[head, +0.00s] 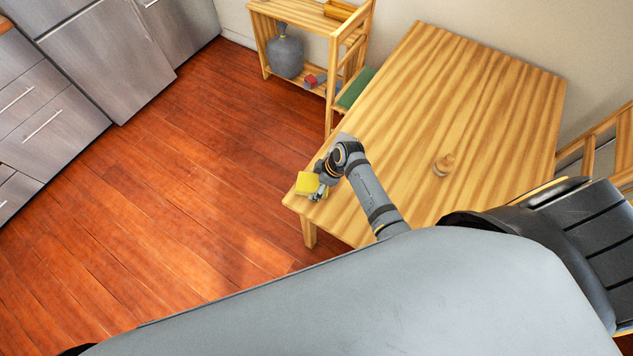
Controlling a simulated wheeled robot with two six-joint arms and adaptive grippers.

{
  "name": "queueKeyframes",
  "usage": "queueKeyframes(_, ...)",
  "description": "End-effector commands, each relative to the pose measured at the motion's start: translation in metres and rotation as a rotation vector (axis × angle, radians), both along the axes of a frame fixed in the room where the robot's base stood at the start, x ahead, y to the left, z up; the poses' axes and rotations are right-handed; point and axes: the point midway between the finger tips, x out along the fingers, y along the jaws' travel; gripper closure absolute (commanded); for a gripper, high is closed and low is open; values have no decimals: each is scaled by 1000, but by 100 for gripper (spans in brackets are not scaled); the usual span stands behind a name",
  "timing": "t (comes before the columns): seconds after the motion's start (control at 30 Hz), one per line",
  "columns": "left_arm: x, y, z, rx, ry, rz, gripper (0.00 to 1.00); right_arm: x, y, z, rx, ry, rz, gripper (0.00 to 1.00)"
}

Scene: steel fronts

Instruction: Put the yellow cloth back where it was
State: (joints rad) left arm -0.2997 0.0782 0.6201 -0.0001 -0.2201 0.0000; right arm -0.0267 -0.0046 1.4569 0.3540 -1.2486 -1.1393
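The yellow cloth (309,182) shows as a small, bright yellow piece at the near left corner of the wooden table (465,95). My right gripper (319,194) is right at the cloth, at its right and lower side, and seems to touch it. The fingers are small and partly covered by the wrist and the cloth, so I cannot tell whether they are closed on it. I also cannot tell whether the cloth rests on the tabletop or is just above it. My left gripper is not in view.
A small wooden object (443,165) stands on the table, right of my forearm. A wooden shelf (292,14) holding a grey vase (285,52) stands behind. A green-seated chair (356,88) is at the table's far left side. Steel drawers (53,127) line the left. The floor between is clear.

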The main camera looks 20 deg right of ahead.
Motion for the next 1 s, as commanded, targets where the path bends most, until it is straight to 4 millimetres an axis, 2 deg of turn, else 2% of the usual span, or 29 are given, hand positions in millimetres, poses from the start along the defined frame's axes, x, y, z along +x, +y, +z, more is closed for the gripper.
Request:
queueKeyframes(0.3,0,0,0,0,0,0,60,0,0,0,0,0,0,7)
queueKeyframes(0.43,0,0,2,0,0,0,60,-1,-2,8,-1,0,0,7)
queueKeyframes(0.8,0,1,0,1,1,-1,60,-17,-31,84,-3,-2,1,7)
queueKeyframes(1.0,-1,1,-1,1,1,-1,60,-22,-39,109,-2,-1,1,7)
